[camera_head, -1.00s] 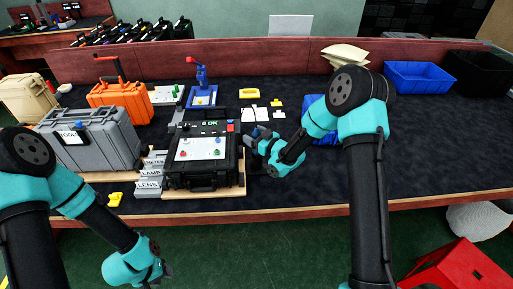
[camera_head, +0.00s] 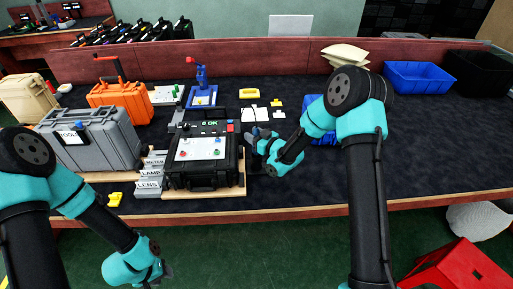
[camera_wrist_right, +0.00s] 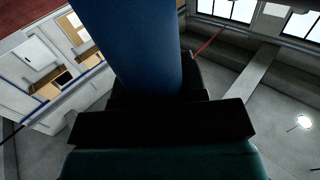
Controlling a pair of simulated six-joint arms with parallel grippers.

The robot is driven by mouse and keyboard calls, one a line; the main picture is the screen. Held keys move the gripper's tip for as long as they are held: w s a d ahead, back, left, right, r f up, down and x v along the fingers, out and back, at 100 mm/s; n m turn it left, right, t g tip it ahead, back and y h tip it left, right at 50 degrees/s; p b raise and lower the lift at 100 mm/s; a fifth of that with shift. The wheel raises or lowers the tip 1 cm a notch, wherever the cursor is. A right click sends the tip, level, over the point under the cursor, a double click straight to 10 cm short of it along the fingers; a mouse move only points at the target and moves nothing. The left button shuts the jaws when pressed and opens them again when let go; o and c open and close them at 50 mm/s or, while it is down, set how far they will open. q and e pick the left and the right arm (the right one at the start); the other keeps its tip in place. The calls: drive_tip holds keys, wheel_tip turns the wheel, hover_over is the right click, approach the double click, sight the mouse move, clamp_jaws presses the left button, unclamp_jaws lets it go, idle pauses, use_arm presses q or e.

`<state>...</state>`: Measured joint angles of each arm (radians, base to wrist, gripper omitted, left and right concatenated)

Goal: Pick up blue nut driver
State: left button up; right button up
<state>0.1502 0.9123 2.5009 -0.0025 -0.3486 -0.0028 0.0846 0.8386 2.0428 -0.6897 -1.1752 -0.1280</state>
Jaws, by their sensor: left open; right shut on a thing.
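The blue nut driver (camera_wrist_right: 145,45) shows in the right wrist view as a thick blue cylinder rising from between the dark jaws. My right gripper (camera_head: 256,138) is shut on it, just right of the black case (camera_head: 203,182) in the head view. There the tool is small and mostly hidden by the gripper, so its tip and tilt cannot be told. My left gripper (camera_head: 164,271) is open and empty, low in front of the table's front edge.
The black case carries a panel and a lit display. A grey toolbox (camera_head: 95,145), an orange case (camera_head: 121,97) and labelled grey blocks (camera_head: 149,175) stand to its left. The dark table right of my right arm is clear.

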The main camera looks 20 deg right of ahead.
clamp_jaws()
wheel_tip(320, 180, up, 10)
idle(0.8)
drive_tip(key=shift+r, duration=0.1)
idle(0.3)
wheel_tip(320, 180, up, 9)
idle(1.0)
